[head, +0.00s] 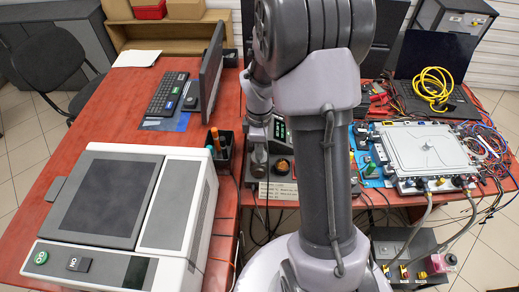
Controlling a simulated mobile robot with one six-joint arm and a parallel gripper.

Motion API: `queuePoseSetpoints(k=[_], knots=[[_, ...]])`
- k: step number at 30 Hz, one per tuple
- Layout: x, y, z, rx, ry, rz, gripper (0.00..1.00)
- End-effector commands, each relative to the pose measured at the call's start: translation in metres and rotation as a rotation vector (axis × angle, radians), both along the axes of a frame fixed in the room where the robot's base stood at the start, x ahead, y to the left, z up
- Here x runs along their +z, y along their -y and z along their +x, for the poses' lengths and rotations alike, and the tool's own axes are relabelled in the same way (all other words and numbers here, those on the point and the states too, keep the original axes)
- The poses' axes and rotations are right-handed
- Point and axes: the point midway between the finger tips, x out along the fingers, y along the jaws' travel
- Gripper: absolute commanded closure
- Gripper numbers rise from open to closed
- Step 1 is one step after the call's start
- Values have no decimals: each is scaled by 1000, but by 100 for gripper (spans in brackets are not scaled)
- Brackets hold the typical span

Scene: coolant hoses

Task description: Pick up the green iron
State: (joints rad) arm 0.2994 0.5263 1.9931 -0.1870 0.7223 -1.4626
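I cannot identify a green iron for certain. A small green object (370,168) lies on the blue mat (373,183) just right of my arm. Another small greenish item (211,149) stands at the black holder (226,157) left of my arm, beside an orange handle (215,139). Both are too small to tell what they are. My grey arm rises through the middle of the head view and hides the bench behind it. My gripper is not in view, so its state and anything in it are hidden.
A large grey-white machine (174,205) fills the front left of the red table (228,190). A monitor (211,70) and keyboard (167,93) stand behind it. At right are a silver coolant unit (424,145) with hoses, tangled wires (489,150) and a yellow cable coil (433,88).

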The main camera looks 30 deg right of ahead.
Motion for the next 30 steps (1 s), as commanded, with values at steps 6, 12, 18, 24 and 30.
queuePoseSetpoints(k=[6,12,18,24,30], knots=[[0,0,0,0,0,0,100],[14,0,0,-1,2,0,100],[70,0,1,0,3,-1,100],[99,0,0,-1,1,0,100],[100,0,0,0,0,0,100]])
